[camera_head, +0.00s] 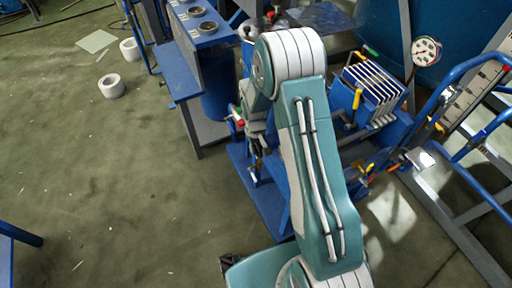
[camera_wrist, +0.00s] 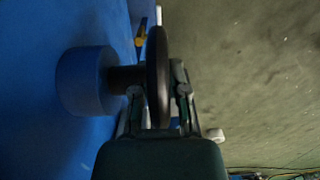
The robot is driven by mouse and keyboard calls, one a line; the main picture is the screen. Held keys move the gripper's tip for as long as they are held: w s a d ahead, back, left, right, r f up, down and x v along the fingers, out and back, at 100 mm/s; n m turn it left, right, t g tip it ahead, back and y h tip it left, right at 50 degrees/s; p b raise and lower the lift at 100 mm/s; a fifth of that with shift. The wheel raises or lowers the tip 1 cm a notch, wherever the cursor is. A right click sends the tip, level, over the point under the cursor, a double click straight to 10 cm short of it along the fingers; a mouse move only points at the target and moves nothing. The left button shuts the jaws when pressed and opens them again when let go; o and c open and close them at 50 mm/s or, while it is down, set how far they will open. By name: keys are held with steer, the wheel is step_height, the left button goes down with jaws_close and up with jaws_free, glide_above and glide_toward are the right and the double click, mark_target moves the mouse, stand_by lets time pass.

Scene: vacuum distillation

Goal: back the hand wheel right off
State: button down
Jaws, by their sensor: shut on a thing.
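The hand wheel (camera_wrist: 157,62) shows edge-on as a dark disc in the wrist view. It sits on a short dark stem (camera_wrist: 124,79) that comes out of a round blue boss (camera_wrist: 84,81) on a blue surface. My gripper (camera_wrist: 158,93) has one finger on each side of the wheel's rim and is shut on it. In the head view my gripper is partly hidden by my arm beside the blue equipment, and I cannot make out the wheel there.
A yellow-handled part (camera_wrist: 141,33) is close behind the wheel in the wrist view. In the head view, a plate stack (camera_head: 373,84), a gauge (camera_head: 426,51) and blue rails (camera_head: 466,66) stand to the right. The floor (camera_head: 100,190) at left is mostly open.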

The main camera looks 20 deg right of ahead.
steer(key=shift+f+g+h, duration=0.1)
steer(key=shift+g+h, duration=0.2)
steer(key=shift+g, duration=0.9)
steer(key=c, duration=0.6)
jaws_free()
steer(key=shift+c, duration=0.2)
steer(key=v, duration=1.2)
steer(key=shift+w+a, duration=0.1)
steer(key=shift+w, duration=0.05)
